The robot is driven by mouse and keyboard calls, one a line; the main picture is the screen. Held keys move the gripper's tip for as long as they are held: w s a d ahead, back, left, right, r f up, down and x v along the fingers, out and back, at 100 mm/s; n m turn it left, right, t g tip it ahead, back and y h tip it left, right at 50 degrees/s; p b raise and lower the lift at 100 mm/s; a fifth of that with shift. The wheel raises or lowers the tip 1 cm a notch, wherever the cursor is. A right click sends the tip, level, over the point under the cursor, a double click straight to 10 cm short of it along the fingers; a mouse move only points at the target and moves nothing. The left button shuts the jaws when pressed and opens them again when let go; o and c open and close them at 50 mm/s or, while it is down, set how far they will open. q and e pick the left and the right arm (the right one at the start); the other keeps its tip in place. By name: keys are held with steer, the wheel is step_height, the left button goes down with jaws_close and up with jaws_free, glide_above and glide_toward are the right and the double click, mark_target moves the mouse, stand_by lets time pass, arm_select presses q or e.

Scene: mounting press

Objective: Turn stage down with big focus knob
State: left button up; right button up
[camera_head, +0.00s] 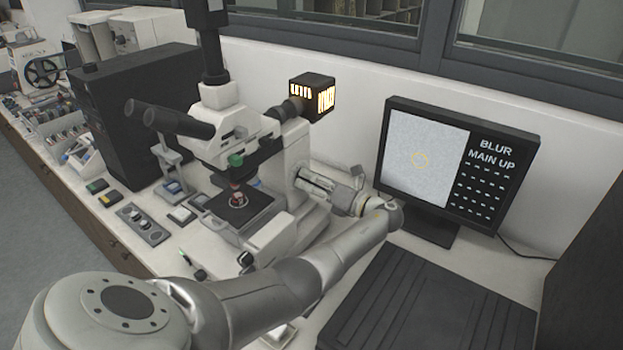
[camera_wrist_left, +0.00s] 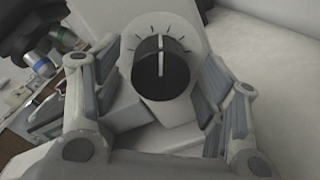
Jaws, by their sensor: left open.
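The microscope (camera_head: 262,150) stands on the bench, with its dark stage (camera_head: 222,208) under the objectives. In the left wrist view, a round black knob (camera_wrist_left: 162,82) with a white pointer line sits on a pale dial with tick marks; the line points nearly straight up. My left gripper (camera_head: 303,180) is at the right side of the microscope. Its fingers stand open on either side of the knob, with gaps that look clear; contact is not visible. The knob is not visible in the head view. My right gripper is not in view.
A monitor (camera_head: 424,150) at the right reads "BLUR MAIN UP" and shows a grainy grey picture with a yellow ring. A black box (camera_head: 125,110) stands left of the microscope. A dark ribbed panel (camera_head: 400,300) lies at the front right. The wall is close behind.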

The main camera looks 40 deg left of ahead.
arm_select(q)
steer(key=shift+a, duration=0.3)
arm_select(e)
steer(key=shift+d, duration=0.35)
arm_select(q)
steer(key=c, duration=1)
